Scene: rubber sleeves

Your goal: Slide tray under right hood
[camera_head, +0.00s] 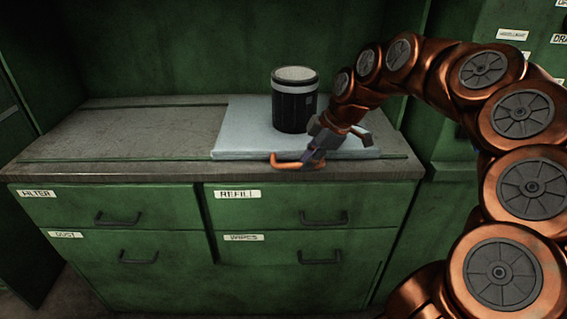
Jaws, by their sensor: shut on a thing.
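The tray (245,125) is a flat pale grey-blue slab on the right part of the green cabinet's countertop. A black cylinder with a light band and a pale top (294,105) stands upright on it. An orange handle (288,162) sticks out at the tray's front edge. My gripper (312,162) reaches down from the right and is shut on the orange handle at the counter's front edge. My gripper hides part of the handle and the tray's front right area. No hood is clearly visible in this view.
The countertop (120,130) left of the tray is bare, with a dark rail strip along its back and a thin green strip near its front. Green panels rise behind and right. Labelled drawers (110,205) with dark handles sit below. My copper arm covers the right side.

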